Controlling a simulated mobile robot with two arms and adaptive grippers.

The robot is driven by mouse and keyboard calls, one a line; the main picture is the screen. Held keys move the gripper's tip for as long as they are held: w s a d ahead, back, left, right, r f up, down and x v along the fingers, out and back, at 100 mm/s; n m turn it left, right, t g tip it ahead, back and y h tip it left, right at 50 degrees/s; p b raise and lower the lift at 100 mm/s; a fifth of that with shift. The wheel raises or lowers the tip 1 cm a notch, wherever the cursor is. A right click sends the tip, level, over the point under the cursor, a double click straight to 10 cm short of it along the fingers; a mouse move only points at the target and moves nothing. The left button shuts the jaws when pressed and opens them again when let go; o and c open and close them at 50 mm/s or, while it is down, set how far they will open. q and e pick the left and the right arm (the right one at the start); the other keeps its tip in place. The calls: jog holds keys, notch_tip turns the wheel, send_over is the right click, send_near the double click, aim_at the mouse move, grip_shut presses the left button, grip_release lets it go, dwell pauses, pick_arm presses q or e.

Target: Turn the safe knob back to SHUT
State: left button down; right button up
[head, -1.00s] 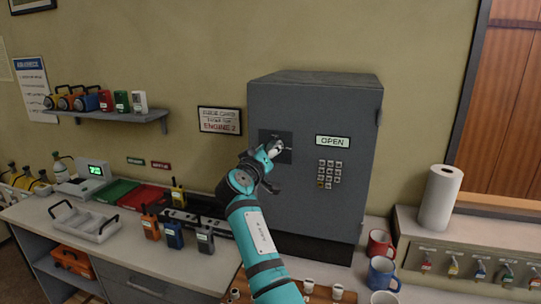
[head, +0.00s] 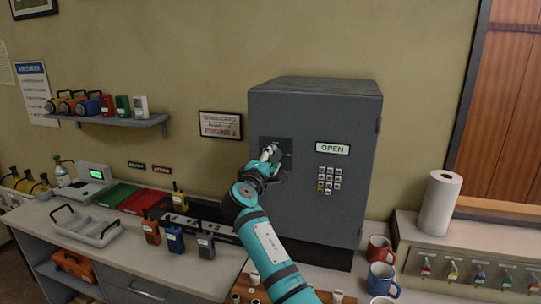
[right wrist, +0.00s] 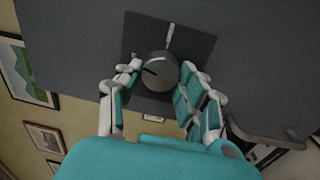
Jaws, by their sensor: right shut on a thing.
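The grey safe (head: 335,215) stands at the back of the counter, its door closed as far as I can see. Its small display (head: 332,148) reads OPEN. The round safe knob (right wrist: 160,70) sits on a dark square plate (right wrist: 190,45) on the safe's front. A dark pointer line on the knob points left in the right wrist view. My right gripper (right wrist: 160,80) is shut on the knob, with fingers on both sides of it. In the head view my right gripper (head: 271,155) covers most of the knob. My left gripper is out of view.
A keypad (head: 329,180) is right of the knob. Mugs (head: 381,277) stand on the counter at lower right, near my right arm. Several radios (head: 175,240) stand left of the arm. A paper roll (head: 438,203) stands at right.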

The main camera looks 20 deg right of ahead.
jog(key=shift+n+p, duration=0.6)
jog(key=shift+n, duration=0.8)
jog(key=o, duration=1.2)
jog(key=shift+f, duration=0.1)
jog(key=shift+c, duration=0.2)
jog(key=v, duration=1.2)
jog(key=shift+d, duration=0.1)
